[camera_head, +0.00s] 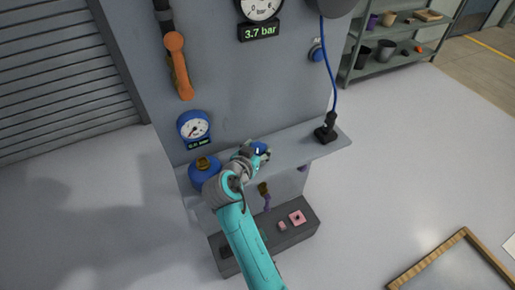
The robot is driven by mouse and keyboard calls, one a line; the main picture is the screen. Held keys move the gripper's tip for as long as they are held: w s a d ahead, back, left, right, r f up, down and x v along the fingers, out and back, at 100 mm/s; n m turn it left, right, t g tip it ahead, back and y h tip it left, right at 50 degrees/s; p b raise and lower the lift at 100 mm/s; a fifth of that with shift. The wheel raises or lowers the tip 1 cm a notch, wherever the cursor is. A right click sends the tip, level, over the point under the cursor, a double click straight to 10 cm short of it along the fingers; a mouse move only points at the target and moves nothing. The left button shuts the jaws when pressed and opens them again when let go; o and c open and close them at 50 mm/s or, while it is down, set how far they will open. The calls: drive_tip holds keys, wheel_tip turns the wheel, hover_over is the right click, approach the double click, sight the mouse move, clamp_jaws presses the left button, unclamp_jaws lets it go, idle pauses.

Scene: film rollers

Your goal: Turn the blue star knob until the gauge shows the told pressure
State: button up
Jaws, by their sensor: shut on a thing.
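The blue star knob (261,147) is at the end of my arm, against the grey panel just above the shelf. Only a small blue part of it shows; my gripper hides the rest. My gripper (256,152) is shut on the knob. A blue-rimmed round gauge (193,125) is on the panel up and left of my gripper; its small green readout is too small to read surely. A larger gauge (259,7) is cut off at the top edge, with a green display (259,31) under it reading 3.7 bar.
A blue pot with a brass top (204,172) stands close left of my gripper. An orange handle (178,66) hangs on the panel. A black device (326,128) with a blue cable stands on the shelf (300,150). Pink parts (297,217) lie on the dark lower ledge.

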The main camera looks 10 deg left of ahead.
drive_tip(key=o, duration=1.2)
drive_tip(key=shift+f, duration=0.1)
drive_tip(key=shift+c, duration=0.2)
drive_tip(key=v, duration=1.2)
